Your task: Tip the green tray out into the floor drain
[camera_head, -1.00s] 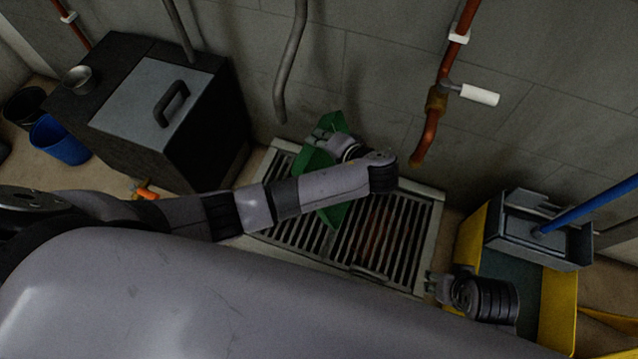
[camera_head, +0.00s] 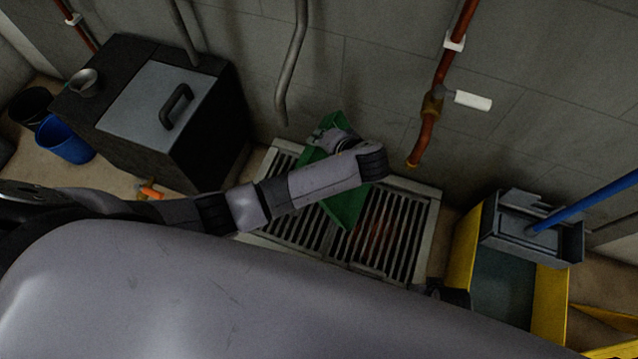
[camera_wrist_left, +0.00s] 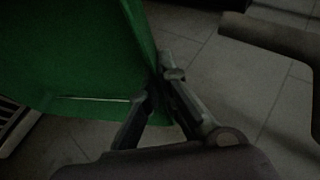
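The green tray (camera_head: 345,203) is over the floor drain (camera_head: 391,238), a metal grate in a pale frame by the wall. It looks steeply tilted, and my left forearm hides its middle. My left gripper (camera_head: 321,136) is at the tray's far edge. In the left wrist view the fingers (camera_wrist_left: 160,98) close on the edge of the green tray (camera_wrist_left: 75,55). A reddish-brown stain (camera_head: 384,232) shows on the grate right of the tray. Of my right arm only a dark part (camera_head: 447,292) shows at the drain's lower right corner; its fingers are hidden.
A black box with a grey lid (camera_head: 158,110) stands left of the drain. A yellow mop bucket with a grey wringer (camera_head: 527,235) stands right. A copper pipe with a white handle (camera_head: 472,101) and a grey pipe (camera_head: 296,65) hang above the drain.

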